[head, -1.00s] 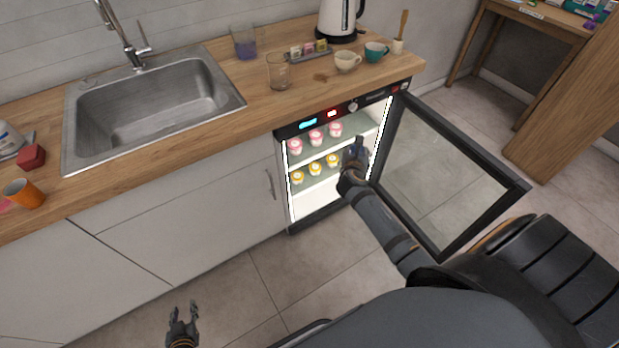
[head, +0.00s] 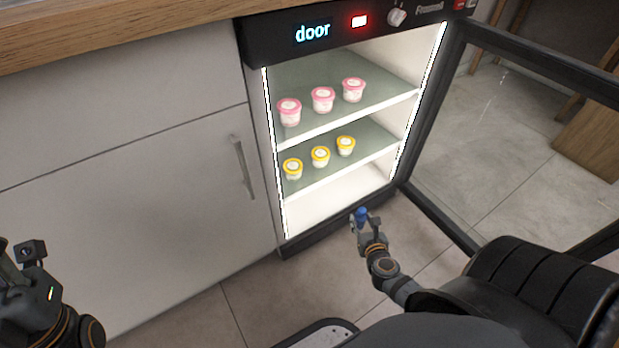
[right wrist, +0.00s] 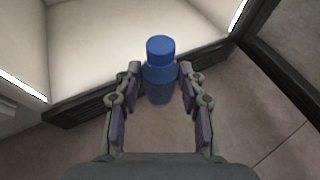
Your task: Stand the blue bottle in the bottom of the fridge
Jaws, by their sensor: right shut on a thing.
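The blue bottle (right wrist: 159,72) is upright between the fingers of my right gripper (right wrist: 158,88) in the right wrist view. In the head view the bottle (head: 361,214) is small and partly hidden by my right gripper (head: 362,222), which is shut on it just in front of the fridge's lower front edge. The fridge (head: 272,150) stands open and lit. Its bottom compartment (head: 335,200) looks empty. My left gripper (head: 28,262) is at the far left, only partly in view, and its fingertips are not clear.
Pink-lidded jars (head: 322,99) stand on the upper shelf and yellow-lidded jars (head: 320,156) on the lower shelf. The glass door (head: 500,130) is swung open to the right. A white cabinet (head: 130,200) is at the left. Tiled floor lies in front.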

